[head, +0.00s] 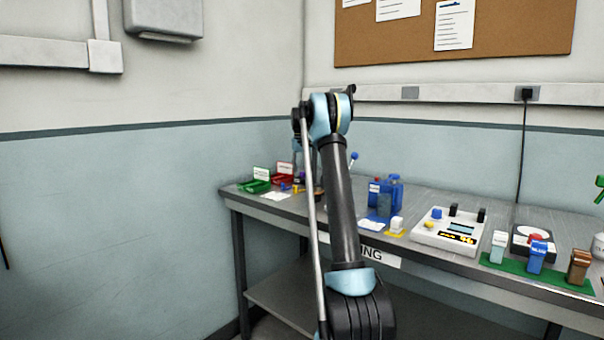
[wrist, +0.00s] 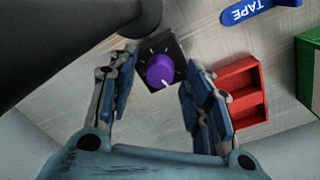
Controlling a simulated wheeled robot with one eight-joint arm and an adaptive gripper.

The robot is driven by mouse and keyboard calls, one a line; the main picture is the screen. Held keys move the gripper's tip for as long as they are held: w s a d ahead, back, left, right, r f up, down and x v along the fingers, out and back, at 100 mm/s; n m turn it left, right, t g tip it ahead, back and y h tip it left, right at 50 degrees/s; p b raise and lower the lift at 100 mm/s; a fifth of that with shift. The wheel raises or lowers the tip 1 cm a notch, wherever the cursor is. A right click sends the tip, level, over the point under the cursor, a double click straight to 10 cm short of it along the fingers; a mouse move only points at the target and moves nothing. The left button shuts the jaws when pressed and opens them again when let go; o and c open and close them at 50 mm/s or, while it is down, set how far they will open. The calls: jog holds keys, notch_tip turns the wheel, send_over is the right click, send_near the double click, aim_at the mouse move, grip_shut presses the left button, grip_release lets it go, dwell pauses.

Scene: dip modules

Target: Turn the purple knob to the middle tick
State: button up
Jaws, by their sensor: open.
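The purple knob (wrist: 160,71) sits on a small black square plate (wrist: 148,50) on the grey bench top in the wrist view. White tick marks show on the plate around the knob's upper side. A white mark on the knob points to the lower right of that picture. My gripper (wrist: 158,58) is open, with one finger to the left of the knob and one to the right. Neither finger appears to touch it. In the head view my arm covers much of the far left end of the bench, and the knob cannot be clearly made out there.
A red tray (wrist: 266,95) lies just right of my right finger in the wrist view, with a green bin (wrist: 310,70) beyond it. A blue TAPE tag (wrist: 258,9) is at the top. Blue containers (head: 392,190) and a white panel (head: 450,230) stand further right on the bench.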

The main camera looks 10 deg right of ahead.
jog(key=c, duration=1.1)
jog(key=shift+o, duration=0.2)
jog(key=shift+m, duration=0.4)
jog(key=m, duration=0.4)
jog(key=shift+m, duration=0.3)
jog(key=m, duration=0.5)
jog(key=shift+w, duration=0.1)
jog(key=m, duration=0.6)
jog(key=shift+g, duration=0.3)
grip_shut()
jog(key=m, duration=0.4)
jog(key=shift+d+m+y, duration=0.1)
jog(key=shift+m+y, duration=0.2)
jog(key=shift+y, duration=0.1)
